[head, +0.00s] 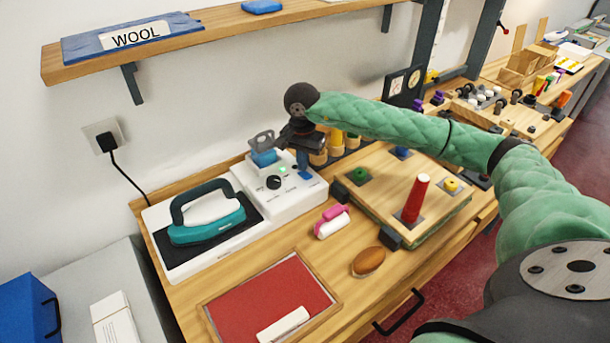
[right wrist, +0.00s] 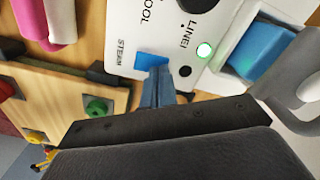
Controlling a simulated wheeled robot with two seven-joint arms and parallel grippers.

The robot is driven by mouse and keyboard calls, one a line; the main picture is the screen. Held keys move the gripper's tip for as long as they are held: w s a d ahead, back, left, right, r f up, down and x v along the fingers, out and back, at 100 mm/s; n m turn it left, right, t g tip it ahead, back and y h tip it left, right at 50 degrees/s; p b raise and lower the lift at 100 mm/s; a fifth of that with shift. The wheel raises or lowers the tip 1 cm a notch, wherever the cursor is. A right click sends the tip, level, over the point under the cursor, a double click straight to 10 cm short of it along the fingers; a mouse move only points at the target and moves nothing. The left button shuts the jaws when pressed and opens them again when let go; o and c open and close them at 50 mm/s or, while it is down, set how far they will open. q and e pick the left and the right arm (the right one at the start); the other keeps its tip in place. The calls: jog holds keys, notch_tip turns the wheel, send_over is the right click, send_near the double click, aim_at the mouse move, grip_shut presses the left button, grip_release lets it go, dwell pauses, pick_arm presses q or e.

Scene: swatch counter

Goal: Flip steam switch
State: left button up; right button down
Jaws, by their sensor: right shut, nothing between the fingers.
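The white iron station (head: 285,197) stands on the bench against the wall, with a black dial (head: 274,182) and a lit green light (right wrist: 204,50). Its blue steam switch (right wrist: 151,60) lies beside the printed word STEAM in the right wrist view. My right gripper (right wrist: 158,88) is shut and empty, its fingers pointing down at the switch and covering part of it. I cannot tell whether the fingertips touch it. In the head view the right gripper (head: 302,155) is over the station's right end. My left gripper is not in view.
A teal iron (head: 207,220) rests on the station's dark pad at left. A blue-topped reservoir (right wrist: 262,50) stands close beside the gripper. A wooden peg board (head: 385,190), a pink-and-white roller (head: 332,222) and a brown brush (head: 369,261) lie to the right. A red framed mat (head: 260,298) lies in front.

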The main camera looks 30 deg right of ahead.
notch_tip(320, 180, up, 6)
dwell(0.8)
dwell(0.4)
